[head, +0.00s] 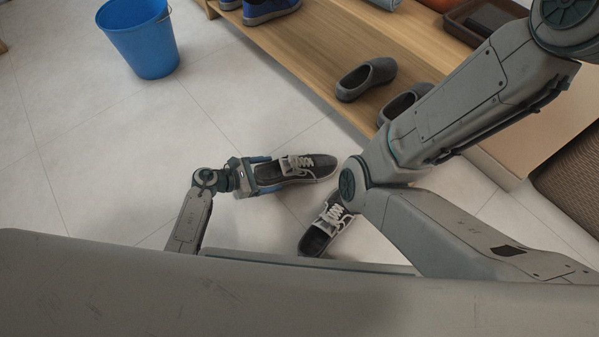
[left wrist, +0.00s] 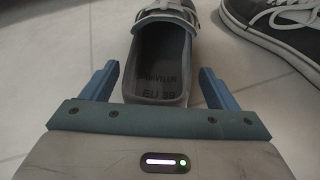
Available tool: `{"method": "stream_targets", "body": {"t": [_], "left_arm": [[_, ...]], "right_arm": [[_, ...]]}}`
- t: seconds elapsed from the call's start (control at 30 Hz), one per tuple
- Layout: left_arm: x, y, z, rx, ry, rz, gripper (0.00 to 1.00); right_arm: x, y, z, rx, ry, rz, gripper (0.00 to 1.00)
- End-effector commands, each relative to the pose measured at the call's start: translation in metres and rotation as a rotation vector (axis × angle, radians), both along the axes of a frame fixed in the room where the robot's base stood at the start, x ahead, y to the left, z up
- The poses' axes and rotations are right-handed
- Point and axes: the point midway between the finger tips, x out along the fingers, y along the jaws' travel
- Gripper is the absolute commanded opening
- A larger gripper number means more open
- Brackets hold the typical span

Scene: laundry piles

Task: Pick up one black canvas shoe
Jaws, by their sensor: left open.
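One black canvas shoe (head: 313,172) with white laces and a white sole edge lies on the floor, toe to the right. My left gripper (head: 263,174) is open at its heel end. In the left wrist view, the blue fingers (left wrist: 157,76) stand on either side of the heel of this shoe (left wrist: 160,52), with a gap on each side. Its insole shows "EU 39". The other black canvas shoe (head: 317,239) lies nearer my body, partly hidden by my right arm. It also shows at the upper right of the left wrist view (left wrist: 268,28). My right gripper is out of view.
A wooden bench (head: 307,55) runs behind the shoes, with grey clogs (head: 367,78) and blue shoes (head: 268,10) on it. A blue bucket (head: 142,42) stands at the upper left. A woven brown basket (head: 570,185) is at the right. The left floor is clear.

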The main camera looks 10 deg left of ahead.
Motion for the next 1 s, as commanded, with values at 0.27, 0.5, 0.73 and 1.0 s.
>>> {"method": "stream_targets", "body": {"t": [0.27,0.5,0.73,1.0], "left_arm": [[0.003,-0.005,-0.002,0.002,0.001,0.0,0.81],[0.003,-0.005,-0.002,0.002,0.001,0.0,0.34],[0.003,-0.005,-0.001,0.0,0.0,0.0,0.22],[0.003,-0.005,0.03,0.0,-0.002,0.0,0.22]], "right_arm": [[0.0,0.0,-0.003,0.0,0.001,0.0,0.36],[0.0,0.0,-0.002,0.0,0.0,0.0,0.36],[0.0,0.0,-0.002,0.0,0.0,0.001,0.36],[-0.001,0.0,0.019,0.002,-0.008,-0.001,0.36]]}}
